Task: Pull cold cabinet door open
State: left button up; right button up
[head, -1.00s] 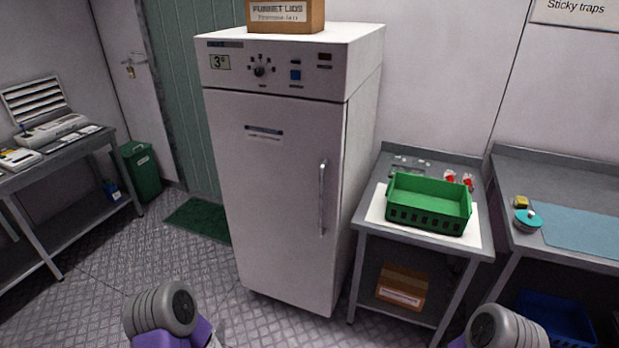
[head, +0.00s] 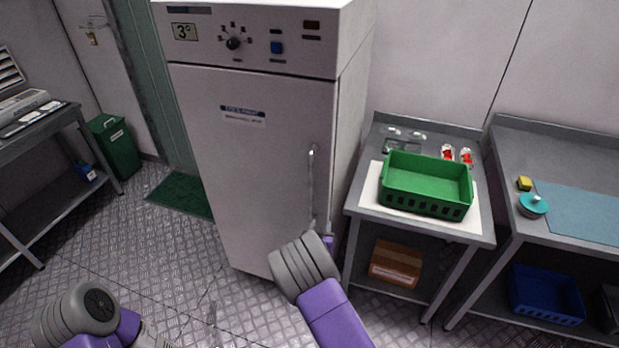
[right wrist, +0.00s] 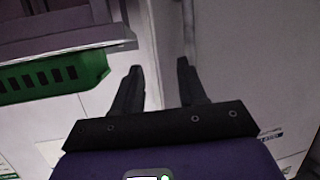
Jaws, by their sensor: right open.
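The white cold cabinet (head: 358,130) stands upright in the middle of the head view, its door (head: 240,170) shut. A vertical metal handle (head: 311,180) sits near the door's right edge. My right gripper (head: 322,229) is at the handle's lower end, partly hidden by my own arm. In the right wrist view the right gripper (right wrist: 158,70) is open with nothing between its dark fingers. There the handle (right wrist: 188,28) shows as a pale upright bar beyond the right finger, apart from it. My left arm shows at the lower left, but its gripper is out of sight.
Right of the cabinet, a metal table (head: 470,232) holds a green crate (head: 425,205). Another bench (head: 510,180) with a blue mat (head: 580,212) stands farther right. A green bin (head: 116,148) is at the left. The floor (head: 150,240) before the cabinet is clear.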

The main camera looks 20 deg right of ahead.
aim_at(310, 182)
jog(key=w+a+r+t+h, duration=0.1)
jog(key=w+a+r+t, duration=0.25)
jog(key=r, duration=0.75)
jog(key=shift+x, duration=4.25)
jog(key=shift+f, duration=0.1)
grip_shut()
